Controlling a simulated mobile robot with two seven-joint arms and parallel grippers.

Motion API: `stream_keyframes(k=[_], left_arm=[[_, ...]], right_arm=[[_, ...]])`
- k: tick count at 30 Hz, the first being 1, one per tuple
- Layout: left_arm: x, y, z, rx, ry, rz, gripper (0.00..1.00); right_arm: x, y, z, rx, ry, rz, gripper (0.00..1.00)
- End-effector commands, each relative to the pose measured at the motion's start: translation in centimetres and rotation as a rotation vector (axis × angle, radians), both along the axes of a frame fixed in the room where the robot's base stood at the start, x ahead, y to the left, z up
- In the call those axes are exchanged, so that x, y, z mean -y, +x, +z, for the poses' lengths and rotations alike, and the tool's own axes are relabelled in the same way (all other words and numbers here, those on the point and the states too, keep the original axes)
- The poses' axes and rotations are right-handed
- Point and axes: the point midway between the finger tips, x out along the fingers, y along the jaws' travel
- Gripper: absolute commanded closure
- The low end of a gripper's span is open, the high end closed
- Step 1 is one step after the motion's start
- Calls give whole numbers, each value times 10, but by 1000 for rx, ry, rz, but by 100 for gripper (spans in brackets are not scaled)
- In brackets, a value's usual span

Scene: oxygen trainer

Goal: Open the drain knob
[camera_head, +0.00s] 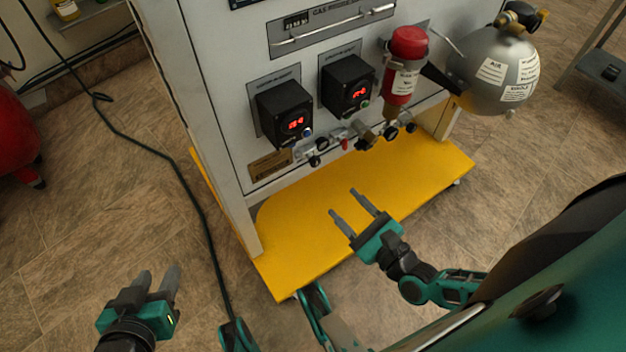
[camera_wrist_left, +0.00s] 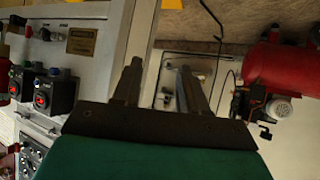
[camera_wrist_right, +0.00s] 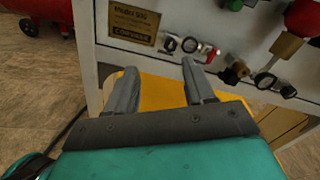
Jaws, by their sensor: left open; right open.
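A row of small valves and black round knobs runs along the lower edge of the white trainer panel (camera_head: 222,95), below two black display boxes. One black knob (camera_head: 316,160) is at the row's left end, with a red-handled valve (camera_head: 345,144) and a brass fitting (camera_head: 365,136) to its right. I cannot tell which knob is the drain knob. My right gripper (camera_head: 344,202) is open and empty, below and apart from the row. In the right wrist view the fittings show beyond its fingers (camera_wrist_right: 159,65). My left gripper (camera_head: 160,270) is open and empty over the floor at lower left.
A yellow base plate (camera_head: 320,215) juts out under the panel. A red cylinder (camera_head: 405,65) and a grey tank (camera_head: 495,70) are mounted at the right. A black cable (camera_head: 165,160) lies on the floor. A red compressor (camera_wrist_left: 285,70) stands left of the trainer.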

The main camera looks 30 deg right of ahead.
Motion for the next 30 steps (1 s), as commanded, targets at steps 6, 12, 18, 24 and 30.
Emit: stream_keyframes(k=[6, 12, 18, 24, 30], left_arm=[[5, 0, -7, -1, -8, -10, 57], [7, 0, -9, 0, -10, -14, 57], [7, 1, -13, 2, -12, -14, 57], [8, 2, -13, 6, -14, -16, 57], [9, 3, -15, 3, -15, -17, 57]], right_arm=[[21, 1, -15, -5, 164, -52, 47], [19, 20, -14, -4, 178, -56, 47], [14, 61, -14, -2, 178, -56, 47], [8, 99, -15, -4, 175, -56, 47], [4, 122, -15, -7, 175, -54, 47]])
